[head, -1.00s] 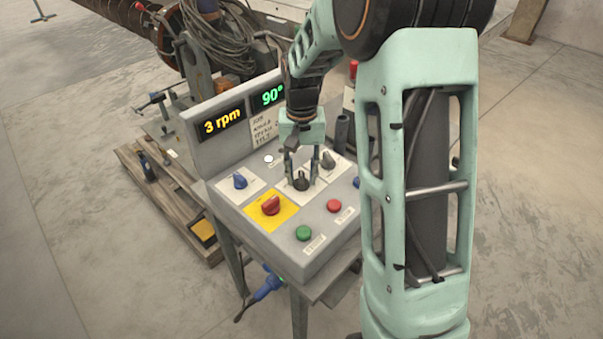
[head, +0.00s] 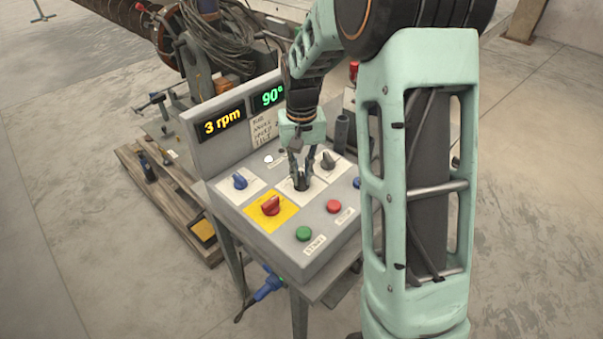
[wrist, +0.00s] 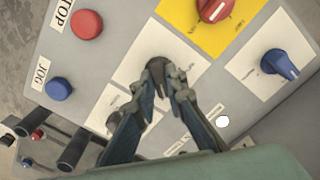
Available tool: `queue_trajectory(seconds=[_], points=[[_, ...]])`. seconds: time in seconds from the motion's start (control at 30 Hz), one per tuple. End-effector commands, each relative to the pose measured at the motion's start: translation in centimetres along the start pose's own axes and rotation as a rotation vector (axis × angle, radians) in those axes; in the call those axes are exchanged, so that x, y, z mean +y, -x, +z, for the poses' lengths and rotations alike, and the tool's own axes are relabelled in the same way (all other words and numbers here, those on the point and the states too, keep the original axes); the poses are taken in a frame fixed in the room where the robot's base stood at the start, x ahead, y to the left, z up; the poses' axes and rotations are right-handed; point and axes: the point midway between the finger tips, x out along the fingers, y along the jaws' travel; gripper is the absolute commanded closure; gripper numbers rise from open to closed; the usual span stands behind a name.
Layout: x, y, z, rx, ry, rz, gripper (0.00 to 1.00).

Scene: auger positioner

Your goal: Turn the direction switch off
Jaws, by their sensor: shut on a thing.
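A dark rotary knob (head: 301,187) on a white plate sits mid-panel on the grey control box (head: 232,219). My gripper (head: 300,176) points down at it, its two fingers closed in around the knob. In the wrist view the knob's top (wrist: 157,64) shows between the fingertips (wrist: 163,82). The fingers hide part of the knob and its plate. I cannot read the label, so the frames do not confirm by text that this is the direction switch, nor its exact setting.
Nearby are a second dark knob (head: 327,161), a blue knob (head: 239,181), a red switch (head: 270,205) on yellow, a green button (head: 303,233) and a red button (head: 334,206). Displays (head: 222,120) reading 3 rpm and 90° stand behind. Dark posts (wrist: 75,155) rise beside my gripper.

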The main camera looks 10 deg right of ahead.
Motion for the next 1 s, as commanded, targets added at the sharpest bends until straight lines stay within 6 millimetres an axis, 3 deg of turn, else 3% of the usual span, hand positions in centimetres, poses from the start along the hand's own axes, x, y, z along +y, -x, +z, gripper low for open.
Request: queue_trajectory(seconds=[0.6, 1.0], points=[[0.01, 0.1, -0.02, 0.0, 0.489, 0.0, 1.0], [-0.03, 0.08, -0.04, 0.001, 0.658, 0.0, 1.0]])
